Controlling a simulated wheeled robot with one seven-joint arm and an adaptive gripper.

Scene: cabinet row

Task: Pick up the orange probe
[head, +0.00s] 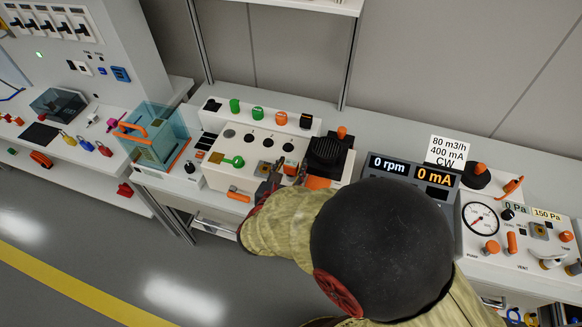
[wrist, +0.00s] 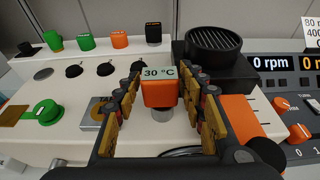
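An orange block-shaped piece (wrist: 160,94) with a "30 °C" label stands upright on the white panel, on a short metal stem. It looks like the orange probe, and its top shows in the head view (head: 290,166). My gripper (wrist: 166,88) is open, with one finger on each side of the orange piece. A narrow gap shows between the piece and the fingers, most clearly on the right. In the head view my gripper (head: 286,176) is partly hidden by my own arm.
A black round-topped unit (wrist: 214,55) stands close behind and right of my gripper. A green knob (wrist: 45,112) is at the left. Green, orange and black plugs (head: 257,114) line the back. A display box (head: 408,177) is to the right.

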